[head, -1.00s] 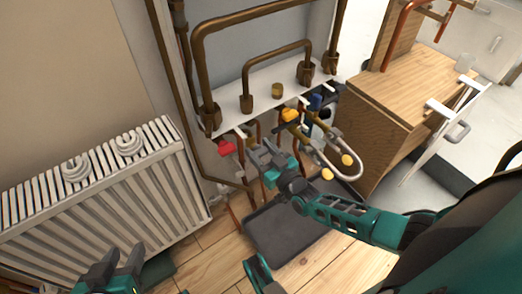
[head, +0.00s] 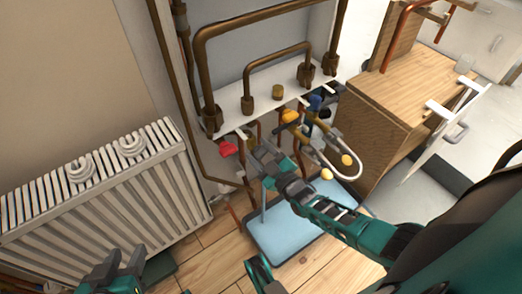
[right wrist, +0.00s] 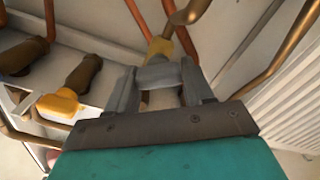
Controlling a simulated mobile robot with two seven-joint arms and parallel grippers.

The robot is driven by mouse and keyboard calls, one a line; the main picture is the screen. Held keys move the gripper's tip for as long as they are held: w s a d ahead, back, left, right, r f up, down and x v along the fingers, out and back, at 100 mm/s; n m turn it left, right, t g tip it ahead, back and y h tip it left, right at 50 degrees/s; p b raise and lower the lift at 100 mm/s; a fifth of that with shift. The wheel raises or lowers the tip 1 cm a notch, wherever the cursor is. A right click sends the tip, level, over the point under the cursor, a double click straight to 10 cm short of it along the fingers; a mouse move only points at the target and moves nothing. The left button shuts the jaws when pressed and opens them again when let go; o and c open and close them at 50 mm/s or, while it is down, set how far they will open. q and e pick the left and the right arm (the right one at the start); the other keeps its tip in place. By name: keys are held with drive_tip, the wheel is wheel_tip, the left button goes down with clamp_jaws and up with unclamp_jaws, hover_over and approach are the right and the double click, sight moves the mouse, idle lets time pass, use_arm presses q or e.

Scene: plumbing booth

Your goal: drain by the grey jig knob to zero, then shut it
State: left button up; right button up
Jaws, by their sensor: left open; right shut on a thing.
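My right gripper (head: 262,160) reaches in from the right below the white manifold shelf. In the right wrist view, its fingers are shut on a grey knob (right wrist: 160,76) under a brass fitting. The knob is mostly hidden by the gripper in the head view. A thin pale stream (head: 263,203) falls below the gripper into the drip tray (head: 255,248), which holds light blue water. My left gripper (head: 120,264) is open and empty low at the left, in front of the radiator. No gauge reading is legible.
Red (head: 228,148), yellow (head: 289,116) and blue (head: 314,102) handles sit below the shelf (head: 262,103). The radiator (head: 110,195) stands left and a wooden cabinet (head: 375,140) right.

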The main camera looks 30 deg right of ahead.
drive_tip(key=n, duration=0.2)
drive_tip(key=shift+n, duration=0.4)
drive_tip(key=n, duration=0.3)
drive_tip(key=shift+a+f+n, duration=0.15)
drive_tip(key=shift+n, duration=0.15)
drive_tip(key=shift+f+n+b, duration=0.1)
drive_tip(key=shift+n+b, duration=0.25)
drive_tip(key=shift+n, duration=1.75)
use_arm(q)
drive_tip(key=shift+w+d, duration=0.15)
use_arm(e)
drive_tip(key=shift+n, duration=0.3)
drive_tip(key=o, duration=1)
drive_tip(key=shift+c, duration=0.2)
use_arm(q)
drive_tip(key=shift+f, duration=0.1)
